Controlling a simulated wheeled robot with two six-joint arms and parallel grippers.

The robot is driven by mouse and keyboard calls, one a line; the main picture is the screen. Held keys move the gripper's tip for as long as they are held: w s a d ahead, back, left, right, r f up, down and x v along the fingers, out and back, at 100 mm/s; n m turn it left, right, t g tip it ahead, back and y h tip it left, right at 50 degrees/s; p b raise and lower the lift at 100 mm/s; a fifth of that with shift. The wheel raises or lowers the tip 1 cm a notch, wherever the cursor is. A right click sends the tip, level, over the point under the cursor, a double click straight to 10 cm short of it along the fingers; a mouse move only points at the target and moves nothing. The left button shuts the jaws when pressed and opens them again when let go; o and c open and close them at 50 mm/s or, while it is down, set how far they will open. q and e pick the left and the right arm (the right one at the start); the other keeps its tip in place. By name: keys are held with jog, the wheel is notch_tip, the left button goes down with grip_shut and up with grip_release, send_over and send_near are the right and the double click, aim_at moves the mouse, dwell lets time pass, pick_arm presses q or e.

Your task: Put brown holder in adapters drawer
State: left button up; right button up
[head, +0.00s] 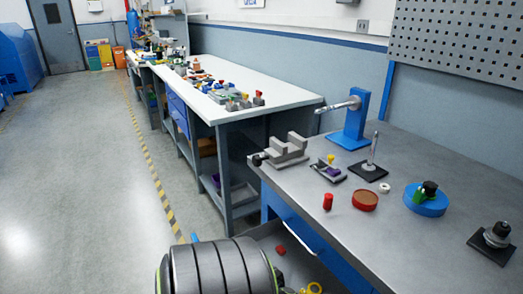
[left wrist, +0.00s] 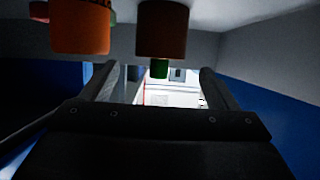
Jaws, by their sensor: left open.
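In the left wrist view my left gripper (left wrist: 158,70) is open, with its two dark fingers spread apart. A dark brown cylinder (left wrist: 163,32), perhaps the brown holder, is at the top middle of that view, lined up with the gap between the fingers; no finger clearly touches it. In the head view a drawer (head: 262,233) stands pulled out below the right bench. I cannot read a label to tell whether it is the adapters drawer. My left gripper is hidden in the head view. My right gripper is in neither view.
An orange-brown cylinder (left wrist: 80,28) and a small green piece (left wrist: 159,69) are close by. The drawer holds a red piece (head: 281,249) and a yellow ring (head: 314,287). The grey bench (head: 425,160) carries a vise (head: 283,152), a red-brown disc (head: 365,200) and other parts.

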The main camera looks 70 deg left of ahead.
pick_arm(q)
jog(key=v, duration=0.5)
jog(key=shift+d, duration=0.1)
dwell(0.4)
